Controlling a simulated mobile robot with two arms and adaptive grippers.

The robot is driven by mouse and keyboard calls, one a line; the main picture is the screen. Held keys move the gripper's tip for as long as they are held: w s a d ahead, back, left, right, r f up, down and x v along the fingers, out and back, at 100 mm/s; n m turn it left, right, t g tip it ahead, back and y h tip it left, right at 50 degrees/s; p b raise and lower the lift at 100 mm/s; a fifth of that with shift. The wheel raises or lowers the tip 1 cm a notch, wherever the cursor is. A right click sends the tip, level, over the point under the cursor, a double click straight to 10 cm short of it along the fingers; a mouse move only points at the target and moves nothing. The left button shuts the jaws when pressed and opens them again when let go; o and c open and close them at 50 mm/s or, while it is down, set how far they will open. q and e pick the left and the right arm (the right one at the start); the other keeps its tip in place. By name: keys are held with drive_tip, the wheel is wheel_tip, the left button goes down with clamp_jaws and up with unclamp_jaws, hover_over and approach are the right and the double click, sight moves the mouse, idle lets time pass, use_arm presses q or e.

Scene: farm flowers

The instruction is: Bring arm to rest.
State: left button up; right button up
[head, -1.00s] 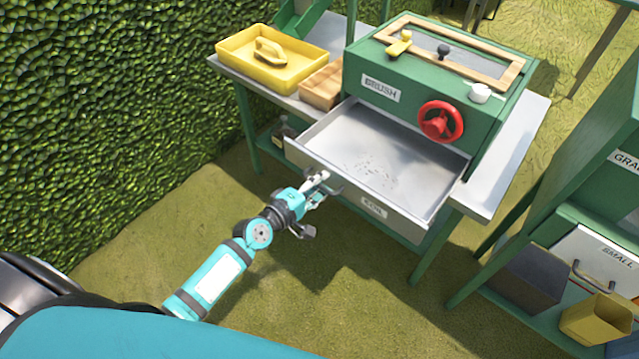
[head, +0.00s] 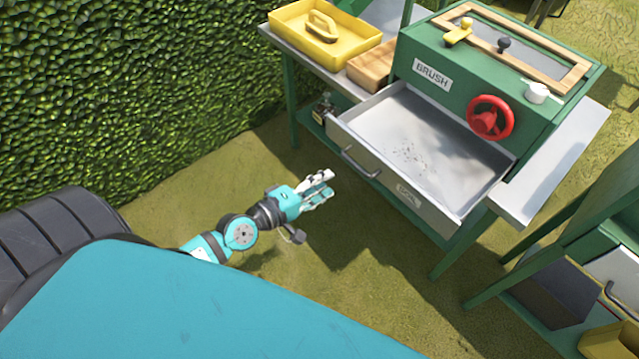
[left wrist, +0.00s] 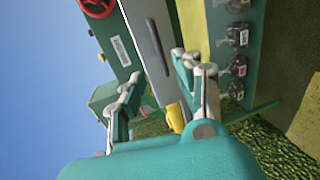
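My left gripper (head: 325,184) is in front of the open drawer in the head view, with nothing between its fingers. Its two fingers stand apart in the left wrist view (left wrist: 160,90). The grey metal drawer (head: 470,178) is pulled out of the green cabinet, with dark specks on its floor. Its handle (head: 360,163) lies up and right of my fingertips in the head view, with a visible gap between them. My right gripper is in neither view.
A hedge (head: 130,90) lines the left. Grass (head: 350,270) is clear before the drawer.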

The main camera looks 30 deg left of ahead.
use_arm(q)
drive_tip(key=shift+s, duration=0.3)
drive_tip(key=s+a+f+m+g+y, duration=0.1)
drive_tip(key=s+a+f+m+g, duration=0.15)
drive_tip(key=f, duration=0.65)
drive_tip(key=s+a+f+m+g+y, duration=0.15)
drive_tip(key=s+f, duration=0.25)
drive_tip(key=f, duration=0.6)
drive_tip(key=s+a+f+m+g+y, duration=0.1)
drive_tip(key=s+f+m+g+y, duration=0.2)
drive_tip(key=f, duration=0.6)
drive_tip(key=s+d+f+m+g, duration=0.1)
drive_tip(key=s+f+m+g, duration=0.1)
drive_tip(key=s+f, duration=0.3)
drive_tip(key=s+d+f+m+g, duration=0.1)
drive_tip(key=s+f+m, duration=0.3)
drive_tip(key=s, duration=0.8)
drive_tip(key=s+d+f+m+g, duration=0.1)
drive_tip(key=s+f+m+g, duration=0.2)
drive_tip(key=s+f, duration=0.5)
drive_tip(key=shift+s+d+m+g, duration=0.3)
drive_tip(key=shift+s+d, duration=0.1)
drive_tip(key=shift+s, duration=0.1)
